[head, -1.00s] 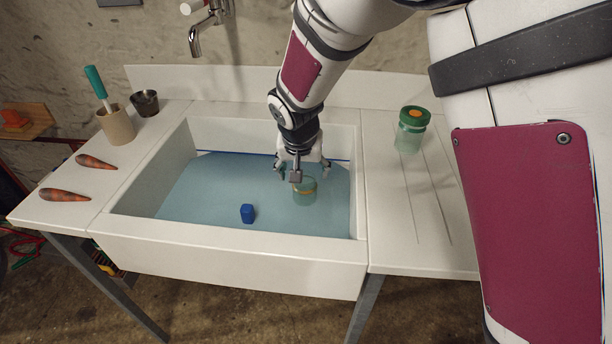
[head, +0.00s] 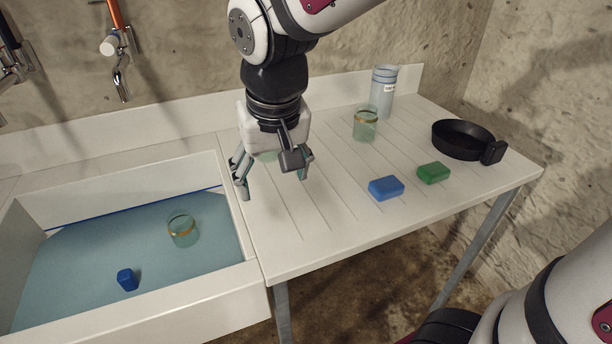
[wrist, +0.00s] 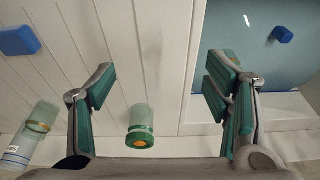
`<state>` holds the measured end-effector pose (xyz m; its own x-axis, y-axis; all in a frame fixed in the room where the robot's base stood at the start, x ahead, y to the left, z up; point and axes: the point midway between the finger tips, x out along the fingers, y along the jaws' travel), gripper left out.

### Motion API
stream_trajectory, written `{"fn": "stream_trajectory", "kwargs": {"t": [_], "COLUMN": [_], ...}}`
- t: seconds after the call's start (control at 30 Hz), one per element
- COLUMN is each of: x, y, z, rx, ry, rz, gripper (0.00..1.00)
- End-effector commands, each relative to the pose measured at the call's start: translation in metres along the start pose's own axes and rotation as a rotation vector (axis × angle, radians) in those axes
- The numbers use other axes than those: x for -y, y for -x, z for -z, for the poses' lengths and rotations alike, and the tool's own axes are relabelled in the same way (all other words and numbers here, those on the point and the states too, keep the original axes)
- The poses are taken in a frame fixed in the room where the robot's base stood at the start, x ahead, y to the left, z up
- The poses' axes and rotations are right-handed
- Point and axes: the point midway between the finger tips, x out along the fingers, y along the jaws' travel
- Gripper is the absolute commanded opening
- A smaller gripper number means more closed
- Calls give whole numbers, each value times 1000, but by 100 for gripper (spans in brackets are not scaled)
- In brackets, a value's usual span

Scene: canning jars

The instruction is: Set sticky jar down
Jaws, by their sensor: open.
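My gripper (head: 273,183) is open and empty above the drainboard, just right of the sink; its spread fingers also show in the wrist view (wrist: 160,85). A clear jar with an amber band (head: 183,230) stands in the sink, left of my gripper. Another amber-banded jar (head: 366,125) stands at the back of the drainboard, right of my gripper. A jar with a green lid and orange centre (wrist: 140,138) shows between the fingers in the wrist view, apart from them. In the head view my gripper mostly hides it. I cannot tell which jar is the sticky one.
The sink (head: 60,215) holds a blue block (head: 128,280). On the drainboard (head: 300,235) are a blue sponge (head: 386,188), a green sponge (head: 433,172), a black pan (head: 462,139) and a pale bottle (head: 383,92). The drainboard's front left is clear.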

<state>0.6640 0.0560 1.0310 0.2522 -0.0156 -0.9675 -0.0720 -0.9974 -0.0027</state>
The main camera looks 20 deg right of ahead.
Motion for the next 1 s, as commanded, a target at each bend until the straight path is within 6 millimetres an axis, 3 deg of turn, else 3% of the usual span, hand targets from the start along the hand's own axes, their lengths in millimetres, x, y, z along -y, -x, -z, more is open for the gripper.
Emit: {"fn": "stream_trajectory", "kwargs": {"t": [0.03,0.2,0.4,0.5,0.67,1.0], "x": [-14,-48,-66,-69,-70,-70], "y": [14,43,58,59,60,65], "z": [-17,-82,-148,-168,-180,-178], "rx": [1,30,55,64,70,64], "ry": [-5,17,46,58,67,67], "rz": [4,11,18,19,20,20], "gripper": [71,71,71,71,71,71]}}
